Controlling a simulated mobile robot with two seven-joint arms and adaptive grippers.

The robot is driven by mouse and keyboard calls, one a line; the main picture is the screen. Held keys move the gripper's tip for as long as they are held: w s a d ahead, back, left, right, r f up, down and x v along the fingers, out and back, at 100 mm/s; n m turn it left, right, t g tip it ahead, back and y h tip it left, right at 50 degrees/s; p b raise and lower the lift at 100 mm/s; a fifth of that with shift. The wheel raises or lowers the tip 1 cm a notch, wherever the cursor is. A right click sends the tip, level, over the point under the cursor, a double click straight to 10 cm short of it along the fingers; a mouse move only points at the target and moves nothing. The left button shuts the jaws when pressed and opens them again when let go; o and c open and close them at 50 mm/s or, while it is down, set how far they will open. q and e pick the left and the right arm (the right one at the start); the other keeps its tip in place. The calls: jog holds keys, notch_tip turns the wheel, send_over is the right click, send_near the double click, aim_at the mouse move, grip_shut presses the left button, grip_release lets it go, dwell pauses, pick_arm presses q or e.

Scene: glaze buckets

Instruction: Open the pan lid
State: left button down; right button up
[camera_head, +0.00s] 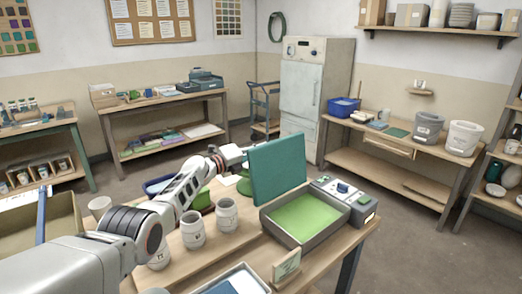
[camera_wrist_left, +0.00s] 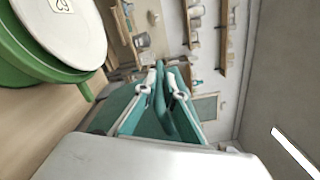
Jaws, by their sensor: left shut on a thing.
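The pan (camera_head: 268,228) is a grey rectangular tray with a green inside, on the near table. Its teal lid (camera_head: 279,170) stands steeply tilted up at the pan's back left edge, so the pan's inside shows. My left gripper (camera_head: 243,155) is at the lid's upper left edge, shut on the lid. The left wrist view shows its two fingers (camera_wrist_left: 167,82) closed together. The exact grip on the lid is hard to make out. My right gripper is not in view.
A grey device (camera_head: 345,200) stands right of the pan. Pale jars (camera_head: 227,215) stand to the left, near my left arm. A small sign (camera_head: 287,266) is in front of the pan. A green round thing with a white disc (camera_wrist_left: 60,35) is close in the wrist view.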

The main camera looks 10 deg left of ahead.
pick_arm(q)
jog(key=c, duration=2.1)
grip_release()
jog(key=shift+s+d+f, duration=0.15)
jog(key=shift+s+f, duration=0.05)
jog(key=shift+f, duration=0.45)
jog(key=shift+c, duration=0.2)
jog(key=shift+w+r, duration=0.1)
jog(key=shift+r, duration=0.1)
jog(key=v, duration=1.2)
